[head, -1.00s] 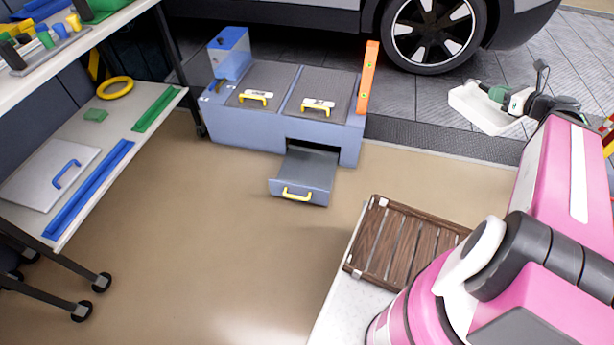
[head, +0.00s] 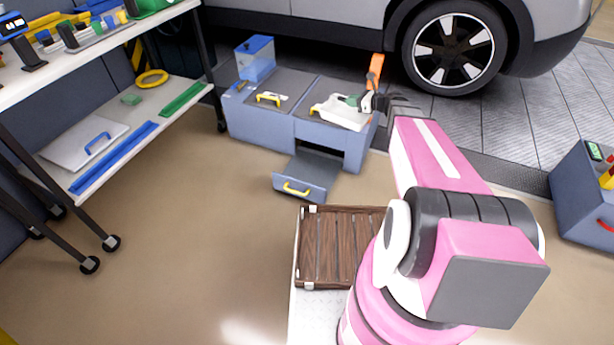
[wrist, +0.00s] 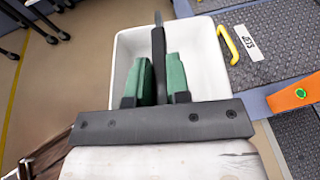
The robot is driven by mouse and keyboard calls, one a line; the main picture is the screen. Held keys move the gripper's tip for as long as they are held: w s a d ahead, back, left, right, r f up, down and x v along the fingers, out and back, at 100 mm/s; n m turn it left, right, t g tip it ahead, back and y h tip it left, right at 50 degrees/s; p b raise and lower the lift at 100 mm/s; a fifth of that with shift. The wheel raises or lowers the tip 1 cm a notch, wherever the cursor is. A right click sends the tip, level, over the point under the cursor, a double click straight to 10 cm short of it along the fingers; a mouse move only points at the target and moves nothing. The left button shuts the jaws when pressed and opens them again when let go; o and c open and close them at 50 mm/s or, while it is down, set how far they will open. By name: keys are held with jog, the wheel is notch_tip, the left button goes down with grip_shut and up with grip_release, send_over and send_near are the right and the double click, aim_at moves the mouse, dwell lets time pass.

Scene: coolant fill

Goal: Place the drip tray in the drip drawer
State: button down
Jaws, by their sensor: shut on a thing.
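The white drip tray (head: 338,113) is held in my gripper (head: 354,101). In the head view it appears over the right half of the blue-grey cabinet top; whether it touches the top I cannot tell. In the wrist view the tray (wrist: 205,65) lies beyond the green fingers (wrist: 160,75), with a dark bar between them. My gripper is shut on the tray. The drip drawer (head: 303,176) is pulled out at the cabinet's lower front, with a yellow handle. The drawer looks empty.
The cabinet (head: 262,125) has lids with yellow handles (wrist: 229,44) and an orange upright (head: 375,70) at its right end. A wooden slatted rack (head: 330,245) is in front. A shelf cart (head: 75,190) stands left. Floor between is clear.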

jog(key=w+a+f, duration=0.3)
jog(key=f, duration=0.4)
jog(key=w+a+f+n+g, duration=0.1)
jog(key=w+a+f, duration=0.2)
jog(key=f, duration=0.4)
jog(key=w+a+f, duration=0.3)
jog(key=f, duration=0.5)
jog(key=shift+n+g+y, duration=0.4)
jog(key=shift+g, duration=0.2)
jog(key=shift+w+a+f, duration=0.15)
jog(key=shift+a+f, duration=1)
jog(key=shift+f, duration=3.1)
jog(key=shift+w+a+f, duration=0.2)
jog(key=shift+a+f, duration=0.9)
jog(key=shift+f, duration=3.1)
jog(key=shift+w+a+f, duration=0.15)
jog(key=shift+a+f, duration=1)
jog(key=shift+f, duration=3.1)
jog(key=shift+f, duration=0.1)
jog(key=c, duration=1.5)
grip_release()
jog(key=shift+f, duration=0.1)
jog(key=o, duration=0.4)
